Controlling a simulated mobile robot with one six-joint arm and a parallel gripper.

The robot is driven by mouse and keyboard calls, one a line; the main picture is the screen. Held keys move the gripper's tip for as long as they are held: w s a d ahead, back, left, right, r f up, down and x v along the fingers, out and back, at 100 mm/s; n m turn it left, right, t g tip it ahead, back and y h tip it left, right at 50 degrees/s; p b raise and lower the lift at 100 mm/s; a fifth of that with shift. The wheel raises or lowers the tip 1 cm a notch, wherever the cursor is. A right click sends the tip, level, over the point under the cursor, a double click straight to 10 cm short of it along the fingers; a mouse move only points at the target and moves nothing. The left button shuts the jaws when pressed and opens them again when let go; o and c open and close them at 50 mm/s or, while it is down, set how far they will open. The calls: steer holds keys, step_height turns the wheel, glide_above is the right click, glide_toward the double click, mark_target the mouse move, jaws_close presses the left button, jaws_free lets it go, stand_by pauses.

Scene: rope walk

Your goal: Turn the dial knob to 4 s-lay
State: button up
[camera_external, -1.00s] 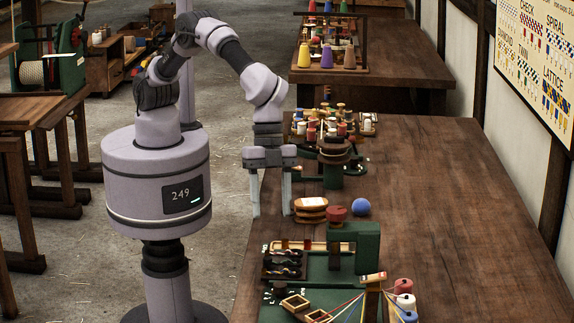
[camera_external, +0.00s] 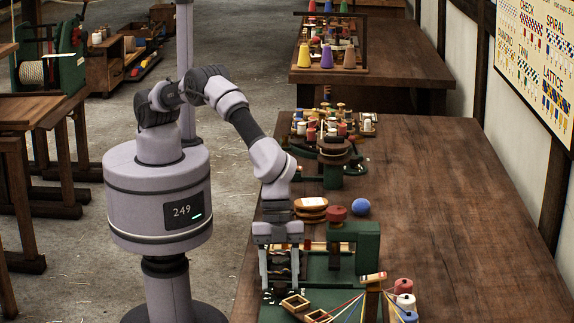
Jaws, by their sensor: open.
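The green rope machine (camera_external: 354,241) stands on the near end of the long wooden table. A small dark dial knob (camera_external: 280,289) with pale marks around it sits at the left front of its base. The marks are too small to read, so I cannot tell the knob's setting. My gripper (camera_external: 280,283) points down over this left front part. Its two fingers are apart, one on each side of the knob in the picture. I cannot tell whether they touch it or are above it. The fingers partly hide the dark twisted strands on the machine.
Wooden frames (camera_external: 296,302) and coloured threads lie just right of the dial. Spools (camera_external: 403,286) stand at the machine's right. A red-topped post, a blue ball (camera_external: 361,207) and stacked wooden pieces (camera_external: 311,205) are behind. The table's right side (camera_external: 460,220) is clear.

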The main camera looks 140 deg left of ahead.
jaws_close()
steer(key=shift+r+n+y+p, duration=0.15)
steer(key=shift+n+y+p, duration=0.35)
steer(key=shift+n, duration=0.3)
steer(key=shift+n+t+p, duration=0.3)
steer(key=shift+n+p, duration=0.15)
steer(key=shift+n, duration=0.35)
steer(key=shift+f, duration=0.2)
jaws_free()
